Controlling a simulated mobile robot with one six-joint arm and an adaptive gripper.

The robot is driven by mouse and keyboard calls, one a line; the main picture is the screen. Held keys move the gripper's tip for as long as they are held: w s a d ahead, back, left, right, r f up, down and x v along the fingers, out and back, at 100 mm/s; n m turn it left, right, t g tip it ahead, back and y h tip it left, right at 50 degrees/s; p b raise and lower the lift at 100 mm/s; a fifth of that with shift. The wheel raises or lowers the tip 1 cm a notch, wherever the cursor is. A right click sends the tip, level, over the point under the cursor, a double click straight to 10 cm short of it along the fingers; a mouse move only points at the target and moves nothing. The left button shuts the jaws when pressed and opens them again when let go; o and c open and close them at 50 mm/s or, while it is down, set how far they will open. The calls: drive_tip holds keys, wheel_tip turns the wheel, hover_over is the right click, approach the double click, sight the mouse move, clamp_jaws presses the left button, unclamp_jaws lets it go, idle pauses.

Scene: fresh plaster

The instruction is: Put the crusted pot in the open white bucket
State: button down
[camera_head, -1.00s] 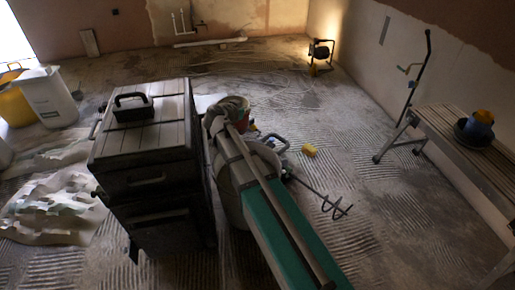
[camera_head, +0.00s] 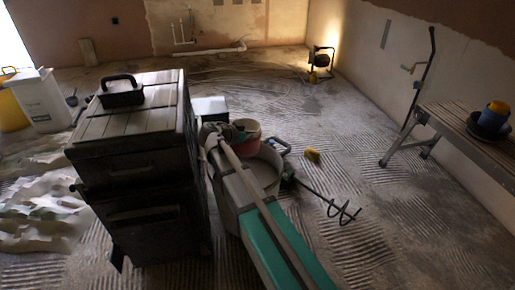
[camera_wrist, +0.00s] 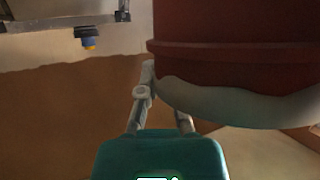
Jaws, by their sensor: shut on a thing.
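The crusted pot (camera_head: 247,136) is reddish, with a pale crust along its rim in the wrist view (camera_wrist: 235,75). My gripper (camera_head: 216,136) is shut on it and holds it up at the end of my arm, right of the dark tool chest. In the wrist view one finger of my gripper (camera_wrist: 148,88) lies against the pot's rim, and the pot hides the other fingertip. A pale open bucket (camera_head: 268,168) shows below the pot, partly hidden by my arm. Another white bucket (camera_head: 42,105) stands at the far left; I cannot tell whether it is open.
The dark tool chest (camera_head: 130,160) with a black-handled item (camera_head: 121,95) on top stands close on the left. A mixing paddle (camera_head: 325,200) and a yellow sponge-like piece (camera_head: 312,155) are right of the bucket. A bench (camera_head: 470,135) stands at the right wall.

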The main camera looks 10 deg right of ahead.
sight(254, 151)
drive_tip(key=shift+s+d+f+m+g+b, duration=0.15)
drive_tip(key=shift+f+b, duration=0.15)
drive_tip(key=shift+f, duration=0.2)
drive_tip(key=shift+s+a+f+m+g+b, duration=0.15)
drive_tip(key=shift+f+b, duration=0.15)
drive_tip(key=shift+f, duration=0.15)
drive_tip(key=shift+d, duration=0.1)
drive_tip(key=shift+w+f, duration=0.1)
drive_tip(key=shift+f, duration=0.05)
drive_tip(key=shift+f+b, duration=2.85)
drive_tip(key=shift+b, duration=0.1)
drive_tip(key=c, duration=0.7)
unclamp_jaws()
